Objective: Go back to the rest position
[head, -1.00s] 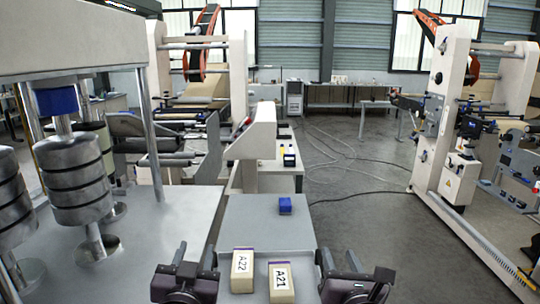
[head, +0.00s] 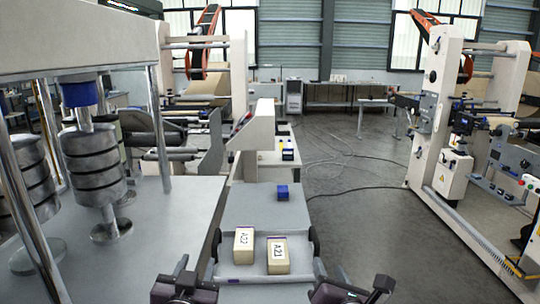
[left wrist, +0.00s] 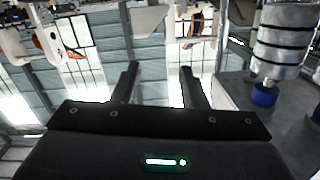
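My left gripper (head: 188,277) is at the bottom of the head view, left of the small tray. In the left wrist view its two fingers (left wrist: 158,80) stand apart with nothing between them. My right gripper (head: 358,286) is at the bottom right of the head view; its fingers look apart, with nothing seen between them. Two cream blocks, marked A22 (head: 244,243) and A21 (head: 277,258), lie side by side in the grey tray (head: 240,278) between the grippers. Neither gripper touches them.
A blue block (head: 282,192) sits on the grey surface (head: 250,208) beyond the tray. A metal table (head: 150,235) with stacked steel weights (head: 95,165) stands at the left. A white machine frame (head: 430,150) stands at the right. Grey floor (head: 365,215) is open between them.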

